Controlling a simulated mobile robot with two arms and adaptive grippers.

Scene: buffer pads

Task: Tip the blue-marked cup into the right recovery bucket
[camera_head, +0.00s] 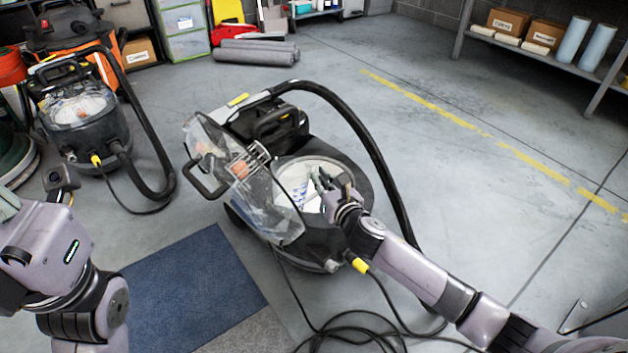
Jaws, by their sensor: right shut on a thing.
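The right recovery bucket (356,179) is a round pale-lined opening in the dark machine in the middle of the head view. Its clear lid (222,165) is swung open to the left. My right gripper (322,181) is over the opening, shut on the blue-marked cup (299,190). The cup is whitish with blue marks and looks tilted. It shows partly behind the clear lid, and its contents cannot be made out. My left gripper (7,206) is at the left edge, mostly cut off.
A second similar machine (84,122) stands at the left, with a hose. A blue mat (190,285) lies in front. Black cable (350,335) coils at the bottom. A dark hose (375,150) arches behind the bucket. Open floor lies to the right, below a shelf (530,50).

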